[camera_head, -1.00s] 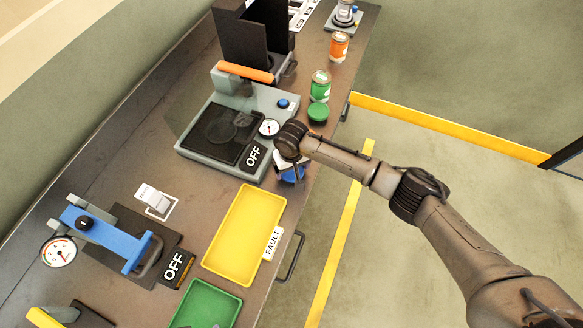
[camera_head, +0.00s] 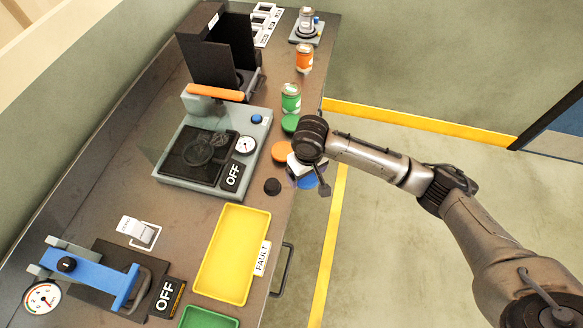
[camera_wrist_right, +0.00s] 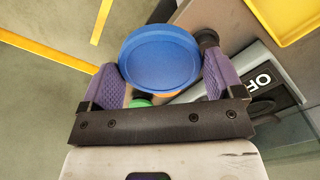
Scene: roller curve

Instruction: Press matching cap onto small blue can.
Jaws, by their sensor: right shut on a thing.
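My right gripper (camera_head: 308,180) is over the bench's right edge, seen from above and partly hidden by its own wrist. In the right wrist view, the gripper's purple pads (camera_wrist_right: 160,85) are shut on a round blue cap (camera_wrist_right: 160,57). The cap's blue edge also shows below the wrist in the head view (camera_head: 309,182). I cannot make out a small blue can in these frames. My left gripper is not in view.
An orange cap (camera_head: 282,151), a green cap (camera_head: 290,124) and a black cap (camera_head: 272,186) lie near the bench edge. A green can (camera_head: 291,99) and an orange can (camera_head: 304,58) stand beyond. A yellow tray (camera_head: 227,250) and a gauge device (camera_head: 190,184) are nearby.

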